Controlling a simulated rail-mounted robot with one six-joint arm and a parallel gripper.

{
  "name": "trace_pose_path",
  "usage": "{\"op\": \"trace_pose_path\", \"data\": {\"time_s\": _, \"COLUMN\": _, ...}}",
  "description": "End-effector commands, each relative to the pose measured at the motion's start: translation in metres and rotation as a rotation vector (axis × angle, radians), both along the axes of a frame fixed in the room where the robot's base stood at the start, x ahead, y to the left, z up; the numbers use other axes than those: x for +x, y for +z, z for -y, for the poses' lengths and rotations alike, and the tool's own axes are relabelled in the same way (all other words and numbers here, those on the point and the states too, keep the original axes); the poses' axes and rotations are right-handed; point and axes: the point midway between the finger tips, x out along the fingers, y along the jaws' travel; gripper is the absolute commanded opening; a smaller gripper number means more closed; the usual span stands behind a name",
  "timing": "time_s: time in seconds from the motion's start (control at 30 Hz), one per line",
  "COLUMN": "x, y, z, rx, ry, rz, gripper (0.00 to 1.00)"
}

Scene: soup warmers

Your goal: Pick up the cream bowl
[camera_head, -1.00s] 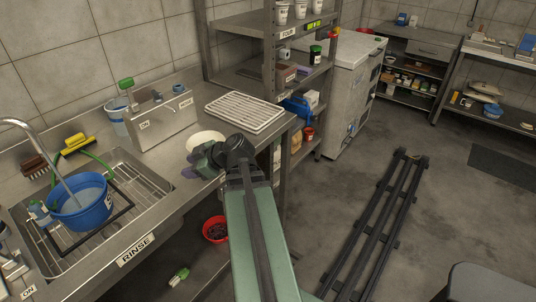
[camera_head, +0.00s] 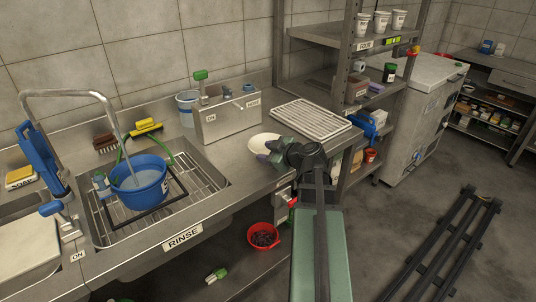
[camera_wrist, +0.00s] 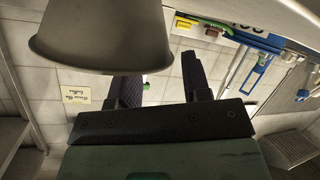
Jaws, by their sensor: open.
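The cream bowl (camera_head: 263,142) stands upright on the steel counter, left of the white ribbed drain rack. My gripper (camera_head: 268,157) is right beside its front edge in the head view and covers part of its near right side. In the wrist view, which is upside down, a large shaded bowl (camera_wrist: 98,35), which looks like the cream bowl, fills the upper left. My open gripper (camera_wrist: 162,82) has its two dark fingers apart, with no object clearly held between them. The bowl's rim overlaps the left finger; whether they touch I cannot tell.
The sink holds a blue bucket (camera_head: 140,185) at left. A shelf unit (camera_head: 330,38) rises behind. A red bowl (camera_head: 263,237) sits below the counter.

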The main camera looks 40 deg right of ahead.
Motion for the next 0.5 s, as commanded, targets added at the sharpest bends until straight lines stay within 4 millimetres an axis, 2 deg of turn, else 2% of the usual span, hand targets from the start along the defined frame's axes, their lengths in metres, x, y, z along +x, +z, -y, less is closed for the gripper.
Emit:
{"op": "trace_pose_path", "data": {"time_s": 0.03, "x": 0.011, "y": -0.008, "z": -0.001, "rx": 0.0, "ry": 0.003, "rz": 0.0, "gripper": 0.44}}
{"op": "trace_pose_path", "data": {"time_s": 0.1, "x": 0.02, "y": -0.01, "z": -0.003, "rx": 0.0, "ry": 0.002, "rz": -0.001, "gripper": 0.44}}
{"op": "trace_pose_path", "data": {"time_s": 0.33, "x": 0.021, "y": -0.009, "z": -0.004, "rx": 0.0, "ry": 0.0, "rz": -0.001, "gripper": 0.42}}
{"op": "trace_pose_path", "data": {"time_s": 0.5, "x": 0.021, "y": -0.008, "z": -0.004, "rx": 0.0, "ry": 0.0, "rz": -0.001, "gripper": 0.16}}
